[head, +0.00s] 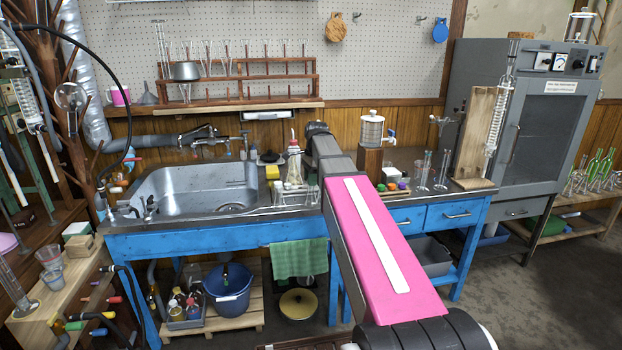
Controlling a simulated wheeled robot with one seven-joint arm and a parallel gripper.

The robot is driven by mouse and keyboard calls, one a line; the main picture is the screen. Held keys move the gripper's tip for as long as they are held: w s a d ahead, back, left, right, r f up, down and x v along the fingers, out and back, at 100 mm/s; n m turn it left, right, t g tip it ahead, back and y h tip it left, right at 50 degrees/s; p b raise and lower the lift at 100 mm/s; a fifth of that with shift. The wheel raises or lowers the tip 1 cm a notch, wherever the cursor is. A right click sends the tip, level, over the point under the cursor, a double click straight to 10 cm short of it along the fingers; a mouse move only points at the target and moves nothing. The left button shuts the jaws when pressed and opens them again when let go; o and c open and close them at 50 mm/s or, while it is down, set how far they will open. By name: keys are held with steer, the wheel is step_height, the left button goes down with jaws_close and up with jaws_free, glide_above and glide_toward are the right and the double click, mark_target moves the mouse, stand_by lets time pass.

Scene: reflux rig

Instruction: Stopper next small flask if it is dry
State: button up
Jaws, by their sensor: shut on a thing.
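Several clear V-shaped glass vessels (208,52) stand on the wooden rack (250,77) above the sink; they may be upturned small flasks. They are too small to show whether they are wet or dry. Several small clear glass vessels (575,182) and green-tinted ones (603,165) stand on the low shelf at right. Small coloured pieces (392,187), possibly stoppers, sit on the bench right of my arm. My pink and grey arm reaches over the bench from the lower right. Its fingers, and whatever they hold, are not visible.
A steel sink (165,208) fills the bench's left half. A wash bottle (293,168) stands by a wire rack, close left of my arm. A drink dispenser (372,130), cylinders (422,170) and a wooden stand with glassware (475,135) stand right. A grey oven (550,110) stands beyond.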

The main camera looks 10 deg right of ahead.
stand_by(0.3)
steer(key=o, duration=1)
